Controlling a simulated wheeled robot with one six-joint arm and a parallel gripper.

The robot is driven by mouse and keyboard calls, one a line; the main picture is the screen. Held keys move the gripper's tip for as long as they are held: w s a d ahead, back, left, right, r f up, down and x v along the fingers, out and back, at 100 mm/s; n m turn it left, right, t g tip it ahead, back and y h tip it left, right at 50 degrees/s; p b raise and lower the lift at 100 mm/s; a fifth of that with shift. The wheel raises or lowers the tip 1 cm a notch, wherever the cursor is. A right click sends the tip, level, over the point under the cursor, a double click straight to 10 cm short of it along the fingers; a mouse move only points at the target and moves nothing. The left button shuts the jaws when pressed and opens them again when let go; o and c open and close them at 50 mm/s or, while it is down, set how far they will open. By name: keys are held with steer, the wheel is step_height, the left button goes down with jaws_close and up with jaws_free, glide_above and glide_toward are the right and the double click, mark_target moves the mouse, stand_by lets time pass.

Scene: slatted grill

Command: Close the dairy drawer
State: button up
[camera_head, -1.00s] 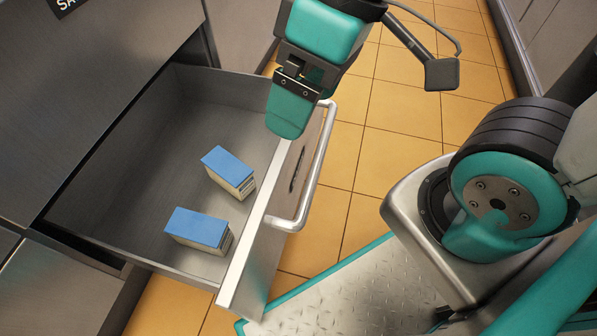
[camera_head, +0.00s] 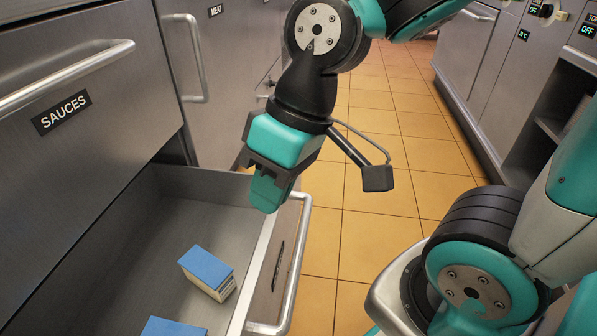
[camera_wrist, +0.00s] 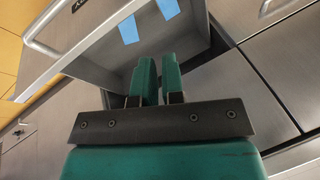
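An open drawer (camera_head: 262,285) stands pulled out below the drawer labelled SAUCES (camera_head: 62,112). I take it for the dairy drawer; its front label is too steeply angled to read. Its bar handle (camera_head: 296,262) is on the outer face. Two blue-topped cartons (camera_head: 206,270) lie inside, one partly cut off by the frame. My gripper (camera_head: 266,192) points down by the far end of the drawer's front panel, its fingers close together and holding nothing; contact cannot be told. In the wrist view the fingers (camera_wrist: 158,70) reach toward the open drawer (camera_wrist: 105,60).
Tiled floor (camera_head: 395,170) lies open to the right of the drawer. A cabinet labelled MEAT (camera_head: 225,60) with a vertical handle stands beyond. More metal units with OFF displays (camera_head: 520,90) line the right side.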

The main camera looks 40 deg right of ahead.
steer(key=w+d+m+t, duration=0.1)
steer(key=w+d, duration=0.1)
steer(key=w, duration=0.1)
steer(key=w+d+f+m+p, duration=0.1)
steer(key=w+d+m, duration=0.1)
steer(key=w, duration=0.1)
steer(key=w+d+m+t, duration=0.1)
steer(key=w+d, duration=0.1)
steer(key=w, duration=0.1)
steer(key=shift+w+d+f+m+t+p, duration=0.25)
steer(key=shift+f+m+t+p, duration=0.05)
steer(key=shift+f+m+p, duration=0.1)
jaws_close()
steer(key=w+d+f+m+t+h+p, duration=0.1)
steer(key=w+d+f+m, duration=0.15)
steer(key=d, duration=0.45)
steer(key=w+d+f+m+t+h+p, duration=0.1)
steer(key=w+d+f+m+t+h, duration=0.15)
steer(key=d, duration=0.45)
steer(key=w+d+f+m+t, duration=0.15)
steer(key=d+m, duration=0.25)
steer(key=d, duration=0.4)
steer(key=w+a+f+b, duration=0.4)
steer(key=w+f+b, duration=0.1)
steer(key=w+f, duration=0.3)
steer(key=shift+w+f+g, duration=0.15)
steer(key=shift+w+g, duration=0.25)
steer(key=shift+w, duration=0.1)
